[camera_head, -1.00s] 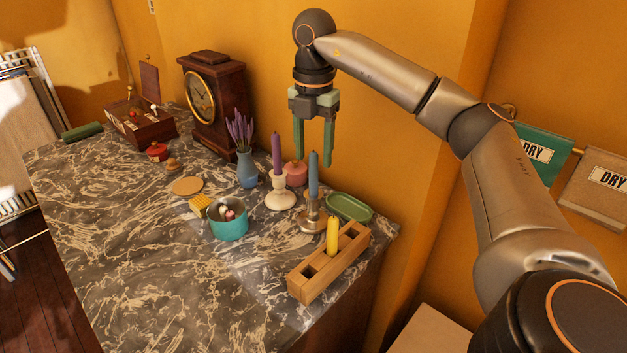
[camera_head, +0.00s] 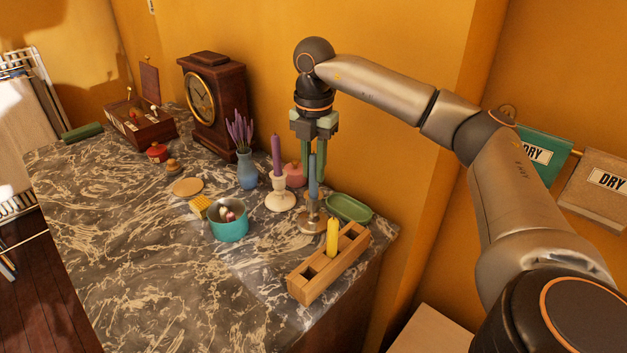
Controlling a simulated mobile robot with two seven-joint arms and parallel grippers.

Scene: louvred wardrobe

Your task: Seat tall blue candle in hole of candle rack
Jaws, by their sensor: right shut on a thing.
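The tall blue candle (camera_head: 312,178) stands upright in a brass candlestick (camera_head: 312,222) near the right part of the marble top. My right gripper (camera_head: 314,180) points down and is shut on the candle, a finger on either side of it. The wooden candle rack (camera_head: 310,285) lies in front of the candlestick, at the near right edge. A short yellow candle (camera_head: 332,238) stands in the rack, and an empty square hole shows toward its near left end. My left gripper is not in view.
A green dish (camera_head: 350,208) sits right of the candlestick. A purple candle (camera_head: 276,155) in a white holder (camera_head: 280,198) and a pink pot (camera_head: 295,174) stand close on the left. A teal pot (camera_head: 229,224) is farther left. The front left marble is clear.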

